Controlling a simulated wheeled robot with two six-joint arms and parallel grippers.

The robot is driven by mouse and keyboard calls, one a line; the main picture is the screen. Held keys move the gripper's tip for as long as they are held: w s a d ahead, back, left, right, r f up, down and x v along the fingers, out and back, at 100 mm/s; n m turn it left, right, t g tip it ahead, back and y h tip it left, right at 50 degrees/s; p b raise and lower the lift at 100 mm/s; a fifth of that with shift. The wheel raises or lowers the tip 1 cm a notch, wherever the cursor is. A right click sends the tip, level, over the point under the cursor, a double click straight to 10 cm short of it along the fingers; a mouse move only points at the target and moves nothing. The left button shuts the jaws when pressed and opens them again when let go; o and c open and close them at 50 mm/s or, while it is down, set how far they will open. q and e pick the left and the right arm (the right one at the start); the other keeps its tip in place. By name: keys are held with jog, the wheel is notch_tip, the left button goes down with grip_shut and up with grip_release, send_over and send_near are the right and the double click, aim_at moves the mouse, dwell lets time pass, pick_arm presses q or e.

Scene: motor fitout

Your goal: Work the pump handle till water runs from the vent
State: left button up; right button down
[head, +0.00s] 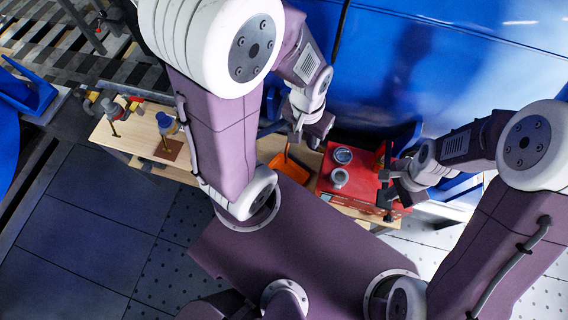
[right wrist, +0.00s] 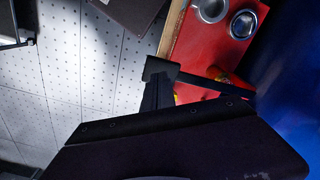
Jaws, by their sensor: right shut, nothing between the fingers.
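A red unit (head: 330,190) stands on the right part of the wooden bench, with two round metal fittings, one (head: 343,155) behind the other (head: 339,177). The red unit also shows in the right wrist view (right wrist: 200,50). I cannot make out for certain which part is the pump handle or the vent, and I see no water. My right gripper (head: 391,194) is shut and empty at the red unit's right side; whether it touches the unit is unclear. My left gripper (head: 300,138) hangs above the bench behind an orange tray; its fingers are too small to read.
The orange tray (head: 290,167) lies left of the red unit. Brass and blue fittings (head: 166,124) stand on the wooden bench (head: 137,135) at the left. A large blue panel (head: 450,70) closes off the back. Perforated floor (right wrist: 85,60) is open beside the bench.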

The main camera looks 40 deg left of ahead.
dwell(0.5)
notch_tip(320, 180, down, 8)
jog(key=b, duration=0.7)
notch_tip(320, 180, up, 8)
jog(key=p, duration=0.8)
jog(key=shift+r, duration=0.2)
jog(key=shift+f, duration=0.15)
jog(key=shift+f, duration=0.1)
notch_tip(320, 180, down, 8)
jog(key=b, duration=0.6)
notch_tip(320, 180, up, 8)
jog(key=p, duration=0.7)
jog(key=shift+w+r, duration=0.1)
jog(key=shift+r, duration=0.15)
jog(key=shift+f, duration=0.15)
